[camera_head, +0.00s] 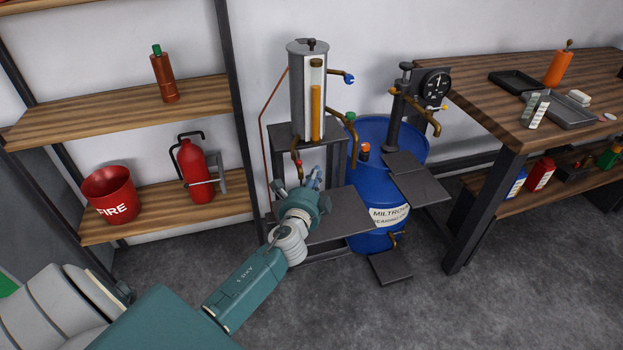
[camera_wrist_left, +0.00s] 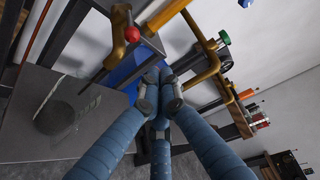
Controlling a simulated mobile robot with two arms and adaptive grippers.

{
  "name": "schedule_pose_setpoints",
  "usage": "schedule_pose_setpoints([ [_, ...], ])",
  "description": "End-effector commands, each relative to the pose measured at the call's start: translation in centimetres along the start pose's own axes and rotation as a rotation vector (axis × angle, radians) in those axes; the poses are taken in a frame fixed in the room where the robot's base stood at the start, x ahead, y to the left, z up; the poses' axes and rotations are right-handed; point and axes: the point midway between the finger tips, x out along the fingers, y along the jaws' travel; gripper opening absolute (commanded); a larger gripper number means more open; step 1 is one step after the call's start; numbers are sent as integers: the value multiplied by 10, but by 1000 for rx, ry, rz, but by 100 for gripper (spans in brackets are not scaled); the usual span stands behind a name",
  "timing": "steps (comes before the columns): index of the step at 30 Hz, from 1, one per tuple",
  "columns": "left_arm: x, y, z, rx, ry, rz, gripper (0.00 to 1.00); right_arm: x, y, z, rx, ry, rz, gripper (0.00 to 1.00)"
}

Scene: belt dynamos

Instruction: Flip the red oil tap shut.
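The red oil tap (camera_head: 299,162) is a small red knob on a brass pipe low on the front of the clear oil cylinder (camera_head: 315,100). In the left wrist view the red knob (camera_wrist_left: 132,34) sits on its brass fitting near the top. My left gripper (camera_head: 315,178) is just right of and below the red tap in the head view, apart from it. In the left wrist view its blue fingers (camera_wrist_left: 159,92) come together at the tips, with nothing seen between them. The hand partly hides the pipe's lower end. My right gripper is not in view.
A green tap (camera_head: 350,117) and a blue tap (camera_head: 349,78) stick out right of the cylinder. A dark shelf (camera_head: 345,212) lies under the hand. A blue drum (camera_head: 385,140) and a dial gauge stand (camera_head: 434,88) are close on the right.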

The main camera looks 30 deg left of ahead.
Motion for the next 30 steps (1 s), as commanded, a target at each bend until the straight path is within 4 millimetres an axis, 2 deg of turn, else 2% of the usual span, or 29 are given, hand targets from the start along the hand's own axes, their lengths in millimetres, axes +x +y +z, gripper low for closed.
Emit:
schedule_pose_setpoints([
  [3, 26, -1, 0, 0, -1, -1, 0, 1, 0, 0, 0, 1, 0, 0],
  [9, 60, 0, 0, -1, 0, 0, 0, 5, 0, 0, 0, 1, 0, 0],
  [12, 47, -2, 13, 3, 0, 2, 0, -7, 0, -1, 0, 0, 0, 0],
  [18, 35, -1, 28, 1, 1, 0, 0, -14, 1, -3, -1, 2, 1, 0],
  [30, 32, 0, 31, 1, 1, 0, 0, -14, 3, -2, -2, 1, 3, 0],
])
